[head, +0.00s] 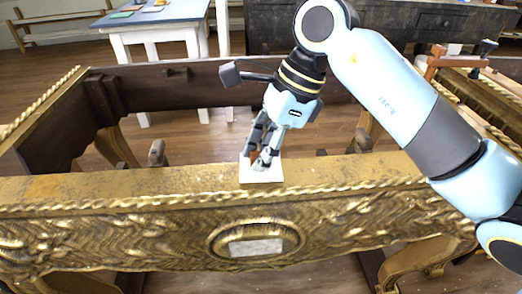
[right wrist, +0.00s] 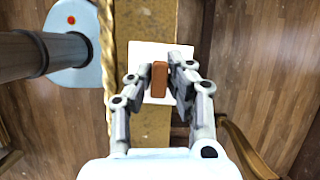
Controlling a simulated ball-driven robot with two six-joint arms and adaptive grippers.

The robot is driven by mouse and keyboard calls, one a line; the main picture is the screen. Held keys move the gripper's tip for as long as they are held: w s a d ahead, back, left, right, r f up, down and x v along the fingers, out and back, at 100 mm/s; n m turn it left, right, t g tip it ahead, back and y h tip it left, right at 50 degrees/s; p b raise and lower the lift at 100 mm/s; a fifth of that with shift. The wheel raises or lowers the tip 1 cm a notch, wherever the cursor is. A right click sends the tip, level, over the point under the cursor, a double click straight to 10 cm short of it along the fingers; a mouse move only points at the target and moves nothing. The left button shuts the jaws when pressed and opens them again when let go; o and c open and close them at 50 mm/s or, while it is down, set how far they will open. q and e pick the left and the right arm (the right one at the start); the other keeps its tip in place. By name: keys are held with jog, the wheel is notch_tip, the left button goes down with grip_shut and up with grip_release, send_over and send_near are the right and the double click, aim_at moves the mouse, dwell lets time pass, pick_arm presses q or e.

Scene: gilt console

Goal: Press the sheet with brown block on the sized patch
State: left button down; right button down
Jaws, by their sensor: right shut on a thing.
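A white square sheet (head: 263,176) lies flat on the top of the gilt console's front rail; it also shows in the right wrist view (right wrist: 147,52). My right gripper (head: 259,162) points down over the sheet and is shut on the small brown block (right wrist: 159,76). In the right wrist view the block is upright between the fingertips, over the middle of the sheet. I cannot tell whether its underside touches the sheet. No separate sized patch shows on the rail top; the sheet may hide it. My left gripper is not in view.
The gilt rail (head: 120,188) has a raised rope moulding along its front edge. A pale rectangle (head: 256,247) sits in the oval medallion on the rail's front. The console frame is open behind. A white table (head: 160,22) stands farther back. The rail top is clear to the left.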

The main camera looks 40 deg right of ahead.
jog(key=shift+r+p, duration=0.45)
jog(key=shift+r, duration=0.1)
jog(key=shift+r+p, duration=1.75)
jog(key=shift+r, duration=1.2)
